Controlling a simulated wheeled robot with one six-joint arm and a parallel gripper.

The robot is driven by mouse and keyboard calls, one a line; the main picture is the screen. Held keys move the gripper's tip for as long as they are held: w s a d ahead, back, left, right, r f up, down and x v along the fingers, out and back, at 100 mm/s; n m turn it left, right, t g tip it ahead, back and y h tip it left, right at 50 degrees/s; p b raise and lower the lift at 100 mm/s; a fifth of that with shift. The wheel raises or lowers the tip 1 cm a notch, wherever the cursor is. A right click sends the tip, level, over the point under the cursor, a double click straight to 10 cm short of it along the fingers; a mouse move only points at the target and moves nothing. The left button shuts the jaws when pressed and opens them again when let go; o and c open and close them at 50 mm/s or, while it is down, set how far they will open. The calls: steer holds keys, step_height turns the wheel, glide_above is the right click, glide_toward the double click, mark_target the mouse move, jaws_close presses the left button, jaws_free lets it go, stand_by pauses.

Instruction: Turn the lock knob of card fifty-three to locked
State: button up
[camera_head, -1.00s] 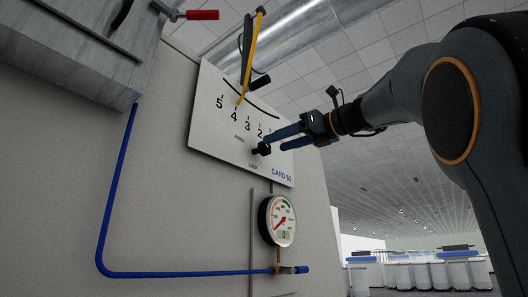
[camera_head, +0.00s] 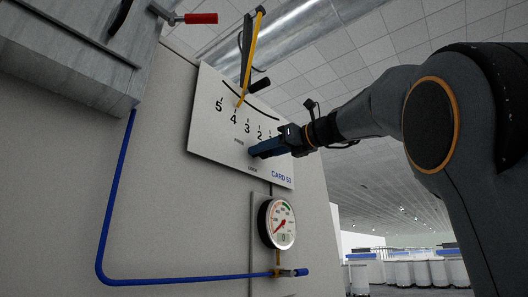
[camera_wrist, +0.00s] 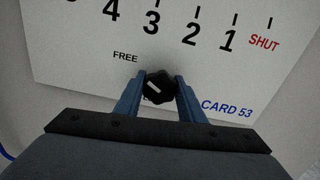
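The lock knob (camera_wrist: 159,87) is black with a white mark, on the white plate (camera_head: 215,143) lettered CARD 53. In the wrist view the mark slants up-left, towards the word FREE (camera_wrist: 125,57). The LOCK label (camera_head: 252,170) is below the knob, mostly covered in the wrist view. My gripper (camera_wrist: 160,77) has one blue finger on each side of the knob, and both appear to touch it. In the head view my gripper (camera_head: 254,151) reaches the plate from the right, and its fingers hide the knob.
Above the knob is a numbered scale with a yellow pointer (camera_head: 248,62) and black-gripped lever. A round pressure gauge (camera_head: 280,222) is below the plate. A blue pipe (camera_head: 112,205) runs along the left and bottom. A red-handled lever (camera_head: 201,18) is at the top. White bins (camera_head: 400,271) stand far behind.

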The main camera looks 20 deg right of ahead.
steer(key=shift+c, duration=0.7)
steer(key=shift+n, duration=0.4)
steer(key=n+b, duration=0.2)
steer(key=n, duration=0.3)
steer(key=shift+f+n, duration=0.1)
steer(key=shift+n, duration=0.2)
steer(key=n+b, duration=0.2)
steer(key=n, duration=0.5)
steer(key=shift+b, duration=0.4)
steer(key=n+b, duration=0.2)
steer(key=n, duration=0.3)
steer(key=shift+n, duration=0.3)
steer(key=shift+n+b, duration=0.9)
steer(key=shift+n, duration=1.4)
